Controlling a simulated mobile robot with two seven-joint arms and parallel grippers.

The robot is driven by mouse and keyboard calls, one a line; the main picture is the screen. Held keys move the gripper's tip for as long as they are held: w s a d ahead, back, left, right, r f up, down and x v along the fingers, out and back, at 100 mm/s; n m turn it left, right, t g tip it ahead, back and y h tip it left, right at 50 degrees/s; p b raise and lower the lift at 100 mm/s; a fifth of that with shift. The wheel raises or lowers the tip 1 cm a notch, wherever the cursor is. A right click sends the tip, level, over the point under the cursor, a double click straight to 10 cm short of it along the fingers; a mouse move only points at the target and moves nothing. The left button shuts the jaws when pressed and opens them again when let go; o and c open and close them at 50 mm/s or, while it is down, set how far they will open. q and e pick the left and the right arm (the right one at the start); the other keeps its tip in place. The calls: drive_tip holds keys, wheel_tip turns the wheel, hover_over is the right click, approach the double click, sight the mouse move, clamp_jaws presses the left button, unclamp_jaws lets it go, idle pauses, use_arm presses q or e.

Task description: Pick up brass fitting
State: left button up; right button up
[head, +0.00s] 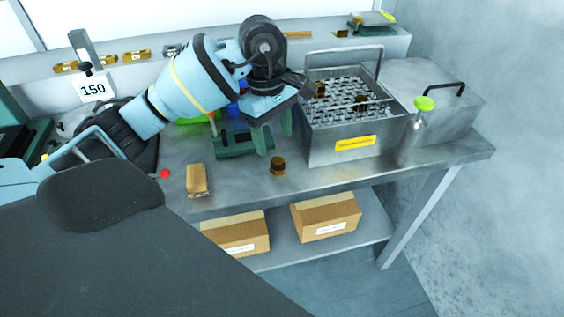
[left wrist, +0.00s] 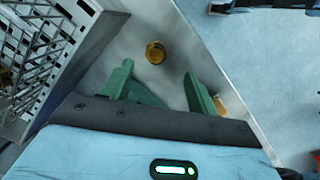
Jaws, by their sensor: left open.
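A brass fitting (head: 278,166) stands alone on the steel bench near its front edge, in front of the wire-mesh basket. It also shows in the left wrist view (left wrist: 155,52), just beyond and roughly between the fingertips. My left gripper (head: 275,142) is open, its green fingers pointing down above and slightly behind the fitting. In the left wrist view my gripper (left wrist: 158,75) has nothing between its fingers, and the fitting is apart from them. More brass pieces (head: 361,103) lie in the mesh basket (head: 317,149). My right gripper is not in view.
A green fixture (head: 231,143) lies behind the gripper, left of the basket. A brown block (head: 197,180) sits left of the fitting. A bottle with a green-yellow top (head: 424,103) stands right of the basket. Cardboard boxes (head: 326,216) are on the lower shelf.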

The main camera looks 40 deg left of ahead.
sight(278, 161)
use_arm(q)
drive_tip(key=shift+s+f, duration=0.1)
drive_tip(key=shift+f, duration=0.35)
drive_tip(key=shift+d+f, duration=0.15)
drive_tip(key=shift+f, duration=0.65)
drive_tip(key=shift+w+d+f+p, duration=0.1)
drive_tip(key=shift+w+f+p, duration=0.05)
drive_tip(key=shift+f, duration=1.15)
drive_tip(key=shift+w+f+p, duration=0.15)
drive_tip(key=shift+f, duration=1.15)
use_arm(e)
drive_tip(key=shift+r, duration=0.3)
use_arm(q)
drive_tip(key=c, duration=1.1)
drive_tip(key=shift+c, duration=0.3)
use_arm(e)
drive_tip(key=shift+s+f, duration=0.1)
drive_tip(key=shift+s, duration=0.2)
use_arm(q)
drive_tip(key=shift+r, duration=0.15)
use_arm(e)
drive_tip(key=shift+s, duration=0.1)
